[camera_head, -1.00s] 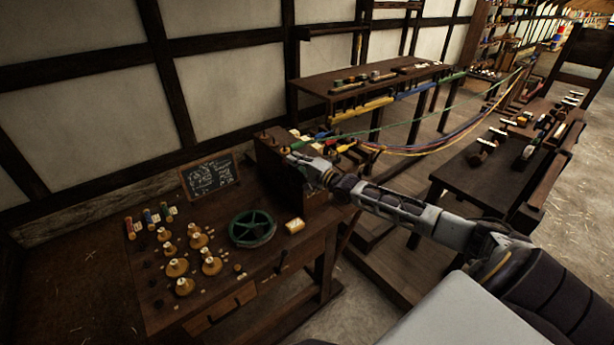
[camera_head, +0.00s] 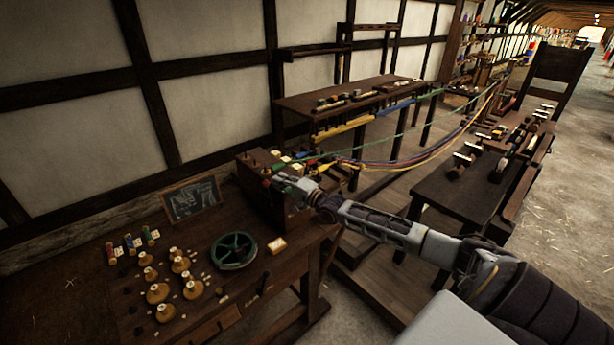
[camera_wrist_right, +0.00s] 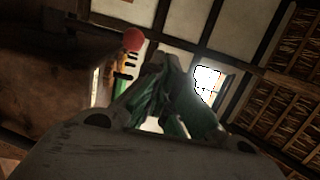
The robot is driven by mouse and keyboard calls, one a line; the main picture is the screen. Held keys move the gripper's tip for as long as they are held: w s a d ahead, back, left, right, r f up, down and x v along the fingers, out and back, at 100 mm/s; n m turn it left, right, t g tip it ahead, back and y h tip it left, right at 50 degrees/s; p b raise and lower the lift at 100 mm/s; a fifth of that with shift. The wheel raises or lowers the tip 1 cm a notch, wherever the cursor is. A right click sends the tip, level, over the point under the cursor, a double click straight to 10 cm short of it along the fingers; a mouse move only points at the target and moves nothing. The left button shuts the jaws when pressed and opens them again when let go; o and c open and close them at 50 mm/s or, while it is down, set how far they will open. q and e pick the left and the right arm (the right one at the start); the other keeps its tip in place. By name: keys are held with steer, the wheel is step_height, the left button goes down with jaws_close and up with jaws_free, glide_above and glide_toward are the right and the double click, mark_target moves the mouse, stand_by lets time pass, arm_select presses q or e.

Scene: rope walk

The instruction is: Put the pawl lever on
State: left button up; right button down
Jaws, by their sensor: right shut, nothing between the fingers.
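My right gripper (camera_head: 284,183) is shut and empty, at the upper right end of a dark wooden box (camera_head: 258,208) at the back of the bench. In the right wrist view its closed fingers (camera_wrist_right: 172,98) show large and greenish. A red round knob (camera_wrist_right: 133,40) with a green and yellow part below it stands just left of the fingers, apart from them in the picture. A small red knob also shows in the head view (camera_head: 266,171), by the box top. I cannot tell for certain which part is the pawl lever. My left gripper is not in view.
The bench (camera_head: 190,315) carries a green spoked wheel (camera_head: 233,250), several wooden bobbins (camera_head: 158,292), a small pale block (camera_head: 277,245) and a slate (camera_head: 192,199). Coloured ropes (camera_head: 400,160) run from the box to the far right, above a second table (camera_head: 460,200).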

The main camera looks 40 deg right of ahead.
steer(key=s+d+r, duration=0.2)
steer(key=s+r, duration=0.3)
steer(key=s, duration=0.3)
steer(key=shift+s+d, duration=0.35)
stand_by(1.0)
stand_by(0.6)
